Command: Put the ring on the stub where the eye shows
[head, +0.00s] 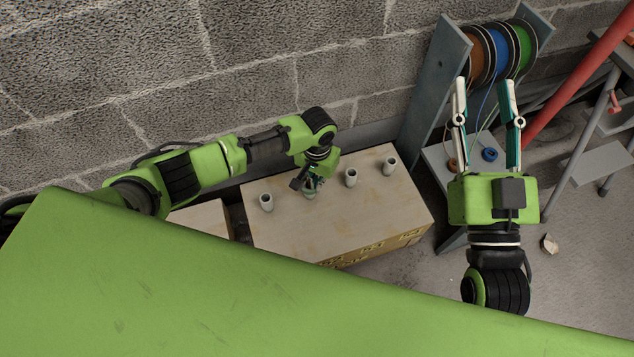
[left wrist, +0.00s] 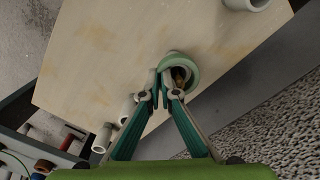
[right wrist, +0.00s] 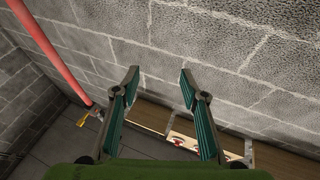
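My left gripper (left wrist: 161,84) has its fingertips close together at the near-left edge of a pale green ring (left wrist: 188,60). One finger appears inside the ring and one outside, pinching its wall. A small brass-coloured piece, possibly the eye (left wrist: 179,76), shows through the ring. In the head view the left gripper (head: 311,187) points down over the second stub from the left, mostly hiding it. I cannot tell whether the ring is around that stub or just above it. Other pale stubs (head: 266,202), (head: 351,177), (head: 390,166) stand open-topped. My right gripper (head: 486,83) is open and empty.
The stubs stand on a pale wooden box (head: 335,225) by the block wall. A rack (head: 437,75) with orange, blue and green reels stands behind the right gripper. A blue ring (head: 489,154) lies on its low shelf. A red pipe (head: 575,85) slants at right.

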